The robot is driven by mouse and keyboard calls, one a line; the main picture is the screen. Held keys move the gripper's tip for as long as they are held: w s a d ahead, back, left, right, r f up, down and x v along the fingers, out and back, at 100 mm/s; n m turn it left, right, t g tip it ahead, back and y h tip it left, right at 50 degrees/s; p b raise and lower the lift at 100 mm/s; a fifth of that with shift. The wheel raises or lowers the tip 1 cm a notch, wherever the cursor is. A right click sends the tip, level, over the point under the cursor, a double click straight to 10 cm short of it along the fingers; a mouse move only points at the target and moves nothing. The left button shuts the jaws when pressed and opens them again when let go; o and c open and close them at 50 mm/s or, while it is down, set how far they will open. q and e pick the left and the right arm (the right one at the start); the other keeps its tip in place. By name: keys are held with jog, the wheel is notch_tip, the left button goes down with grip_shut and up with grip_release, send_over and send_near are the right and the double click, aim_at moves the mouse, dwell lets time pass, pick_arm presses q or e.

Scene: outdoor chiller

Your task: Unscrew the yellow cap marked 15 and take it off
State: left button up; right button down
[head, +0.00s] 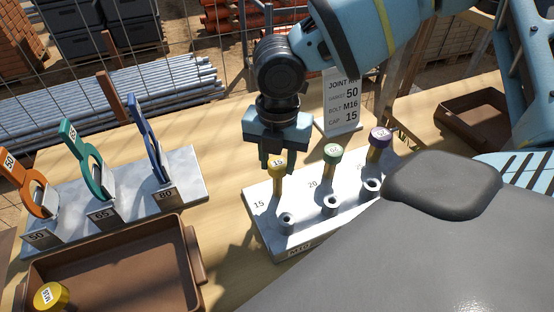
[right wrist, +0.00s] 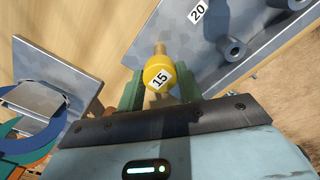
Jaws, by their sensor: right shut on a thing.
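The yellow cap marked 15 (head: 277,164) tops a brass-coloured stem at the left end of the grey metal block (head: 268,232). The stem reaches down to the block beside the label 15; whether any thread is free under the cap cannot be told. My right gripper (head: 276,158) comes down from above and is shut on the yellow cap. In the right wrist view the yellow cap (right wrist: 160,76) sits between the two green fingers of the gripper (right wrist: 158,90), its 15 label facing the camera. My left gripper is not in view.
A sign (head: 342,105) stands behind. At left are a stand with coloured wrenches (head: 190,165) and a brown tray (head: 120,250) holding a yellow M16 piece (head: 50,297).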

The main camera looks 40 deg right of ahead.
aim_at(278, 162)
jog(key=shift+r+p, duration=0.8)
jog(key=shift+r, duration=1.3)
jog(key=c, duration=1.5)
grip_release()
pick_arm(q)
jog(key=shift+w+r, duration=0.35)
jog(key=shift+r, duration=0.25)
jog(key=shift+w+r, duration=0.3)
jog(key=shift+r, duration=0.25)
pick_arm(e)
grip_shut()
